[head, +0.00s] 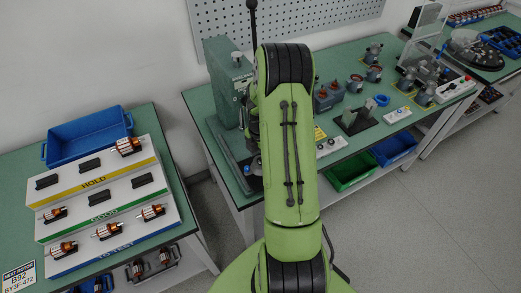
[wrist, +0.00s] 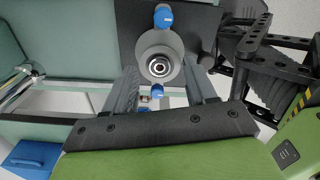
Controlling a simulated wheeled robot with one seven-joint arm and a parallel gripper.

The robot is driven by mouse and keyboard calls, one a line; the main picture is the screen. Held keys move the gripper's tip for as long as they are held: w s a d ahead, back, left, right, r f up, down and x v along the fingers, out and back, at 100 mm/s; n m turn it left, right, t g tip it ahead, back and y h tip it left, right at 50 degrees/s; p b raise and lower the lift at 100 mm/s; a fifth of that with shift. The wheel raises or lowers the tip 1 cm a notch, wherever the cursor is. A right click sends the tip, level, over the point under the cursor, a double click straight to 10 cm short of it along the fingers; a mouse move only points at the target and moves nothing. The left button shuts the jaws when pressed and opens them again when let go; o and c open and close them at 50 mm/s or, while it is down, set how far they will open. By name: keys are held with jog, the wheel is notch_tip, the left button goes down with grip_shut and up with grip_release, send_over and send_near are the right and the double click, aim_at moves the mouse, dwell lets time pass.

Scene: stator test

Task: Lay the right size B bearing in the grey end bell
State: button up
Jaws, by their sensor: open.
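In the wrist view a round grey part (wrist: 147,45), which looks like the end bell, sits on a dark plate between two blue knobs. At its middle is a shiny ring with a dark centre (wrist: 160,66); it looks like a bearing, but I cannot tell its size or whether it is a separate piece. My gripper (wrist: 160,70) is open, its two fingers on either side of the grey part from this viewpoint. I cannot tell the height between them. Nothing shows held in the fingers. In the head view my arm hides the gripper and this spot.
A green press-like machine (head: 226,75) stands left of my arm on the middle bench. Right of my arm are a grey stand (head: 357,121), a blue ring (head: 382,100) and several motor parts. A blue bin (head: 88,137) and rotor racks occupy the left table.

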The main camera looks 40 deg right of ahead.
notch_tip(320, 180, up, 16)
jog(key=p, duration=0.1)
jog(key=shift+f, duration=0.2)
dwell(0.6)
jog(key=s+a+r+m+t, duration=0.25)
jog(key=a+r+m, duration=0.45)
jog(key=a+r, duration=0.45)
jog(key=s+a+r+m+t, duration=0.1)
jog(key=s+a+m+t, duration=0.2)
jog(key=s+a+m, duration=0.7)
jog(key=s+a, duration=0.1)
jog(key=s, duration=0.2)
jog(key=shift+a+r+m, duration=0.15)
jog(key=shift+a+m, duration=0.15)
jog(key=shift+a, duration=0.05)
jog(key=shift+o, duration=0.2)
dwell(0.4)
